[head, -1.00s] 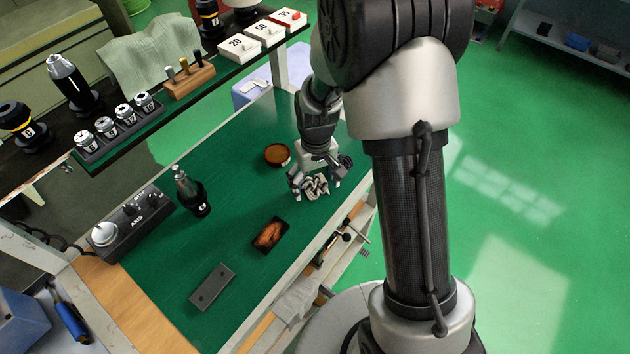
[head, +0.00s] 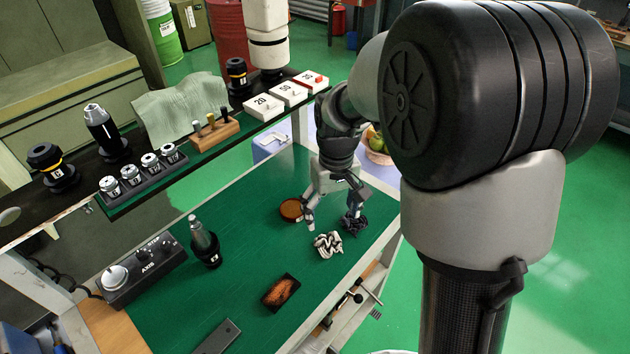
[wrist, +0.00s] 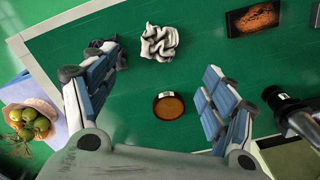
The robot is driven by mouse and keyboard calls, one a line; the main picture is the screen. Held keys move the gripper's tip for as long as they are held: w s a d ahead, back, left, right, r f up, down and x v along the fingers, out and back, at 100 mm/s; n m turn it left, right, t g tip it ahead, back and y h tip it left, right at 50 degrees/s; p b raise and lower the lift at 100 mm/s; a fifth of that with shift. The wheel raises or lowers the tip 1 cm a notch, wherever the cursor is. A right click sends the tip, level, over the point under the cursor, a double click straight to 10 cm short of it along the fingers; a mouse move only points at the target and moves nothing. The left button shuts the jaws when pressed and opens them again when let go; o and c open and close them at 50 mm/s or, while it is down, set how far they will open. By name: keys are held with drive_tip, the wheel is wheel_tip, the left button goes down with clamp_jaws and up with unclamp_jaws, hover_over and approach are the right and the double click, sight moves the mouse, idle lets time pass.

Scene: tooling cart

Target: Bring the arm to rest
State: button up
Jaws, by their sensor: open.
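My gripper (head: 332,217) is open and empty above the green cart top (head: 250,225), near its far right end. In the wrist view my gripper (wrist: 160,82) shows its two fingers wide apart. A crumpled black-and-white cloth (head: 328,244) lies on the cart top just in front of my gripper, apart from the fingers. It also shows in the wrist view (wrist: 158,43). A round brown dish (head: 291,210) lies to the left of the fingers. A dark crumpled thing (head: 354,223) is beside the right finger.
A brush-like block (head: 281,292), a grey plate (head: 218,338), a black tool holder (head: 204,242) and a control box (head: 143,269) are on the cart top. A raised shelf (head: 150,192) with holders and number cards runs along the back. A fruit basket (head: 378,150) stands beyond the cart.

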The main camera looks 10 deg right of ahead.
drive_tip(key=s+r+t, duration=0.2)
drive_tip(key=s+r, duration=0.6)
drive_tip(key=r, duration=0.2)
drive_tip(key=s+r+m+t, duration=0.1)
drive_tip(key=s+r+t, duration=0.1)
drive_tip(key=s, duration=1.1)
drive_tip(key=shift+s+r+t, duration=0.2)
drive_tip(key=shift+r+t, duration=0.1)
drive_tip(key=shift+r, duration=0.45)
